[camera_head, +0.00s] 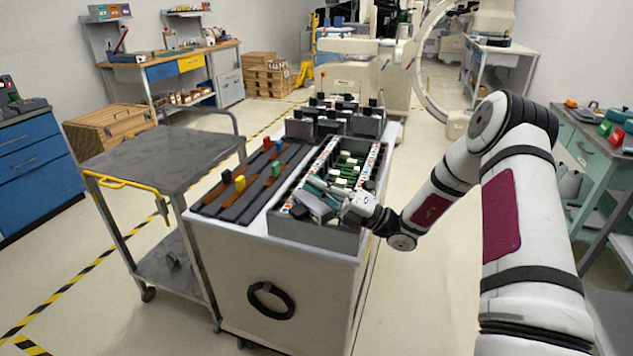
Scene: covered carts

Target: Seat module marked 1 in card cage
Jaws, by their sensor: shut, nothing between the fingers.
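The card cage (297,231) is a long grey open box on the right side of the white cart top, with green boards inside and coloured marks along its rims. Several grey modules with black knobs (369,123) stand at the far end of the cart. No number is readable on them, so I cannot tell which is marked 1. My gripper (318,190) is over the near part of the cage, reaching in from the right, shut and empty. A grey block-like shape (314,207) shows beside it; I cannot tell whether it is a module. My gripper hides part of the cage interior.
A dark rack (215,207) with yellow, red, green, blue and black knobs lies left of the cage. A grey trolley (155,160) with a yellow handle stands close to the cart's left. Open floor (420,285) lies right of the cart.

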